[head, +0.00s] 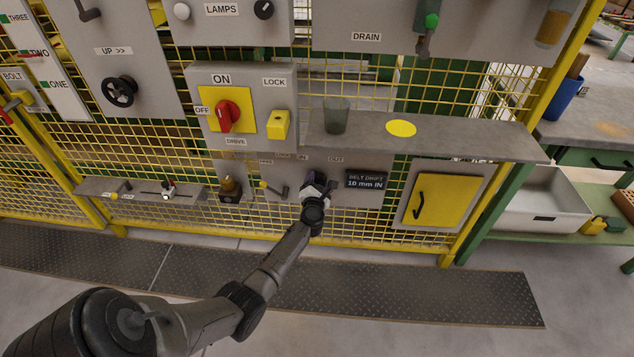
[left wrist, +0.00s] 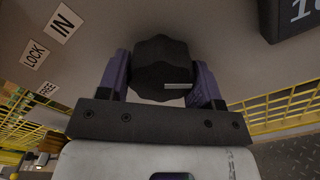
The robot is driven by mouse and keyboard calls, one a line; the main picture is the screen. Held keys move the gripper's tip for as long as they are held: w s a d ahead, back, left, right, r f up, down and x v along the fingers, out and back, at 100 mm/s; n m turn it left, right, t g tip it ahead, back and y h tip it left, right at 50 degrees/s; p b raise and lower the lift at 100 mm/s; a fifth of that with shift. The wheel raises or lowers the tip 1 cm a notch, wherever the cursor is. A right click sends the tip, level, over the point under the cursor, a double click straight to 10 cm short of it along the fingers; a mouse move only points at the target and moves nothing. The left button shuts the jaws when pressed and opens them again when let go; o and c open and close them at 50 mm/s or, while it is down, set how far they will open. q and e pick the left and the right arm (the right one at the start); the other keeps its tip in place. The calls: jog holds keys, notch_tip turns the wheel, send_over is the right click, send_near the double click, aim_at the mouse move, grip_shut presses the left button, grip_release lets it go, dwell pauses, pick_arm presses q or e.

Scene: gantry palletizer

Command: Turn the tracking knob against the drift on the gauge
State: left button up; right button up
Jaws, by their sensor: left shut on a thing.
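The tracking knob (left wrist: 162,68) is a black lobed knob with a pale pointer line, seen in the left wrist view on a grey panel. My left gripper (left wrist: 164,82) is shut on it, one purple-grey finger on each side. In the head view my left gripper (head: 315,186) reaches the panel below the grey shelf and hides most of the knob. The drift gauge (head: 367,181) is a dark display just right of it, reading "BELT DRIFT 10 mm IN". An "IN" label (left wrist: 62,25) shows in the left wrist view. My right gripper is not in view.
The grey shelf (head: 450,135) juts out above the knob, holding a grey cup (head: 336,115). A small lever (head: 273,189) sits left of the knob. A yellow door (head: 443,199) is at the right. The red drive switch (head: 227,115) is above left.

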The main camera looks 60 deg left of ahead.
pick_arm(q)
jog(key=m+p, duration=0.2)
jog(key=m, duration=0.1)
jog(key=shift+r, duration=0.2)
jog(key=m+p, duration=0.3)
jog(key=m, duration=0.1)
jog(key=shift+r+m, duration=0.1)
jog(key=shift+m, duration=0.3)
jog(key=m+p, duration=0.2)
jog(key=m, duration=0.1)
jog(key=shift+m+p, duration=0.65)
jog(key=shift+m, duration=1.35)
jog(key=o, duration=0.9)
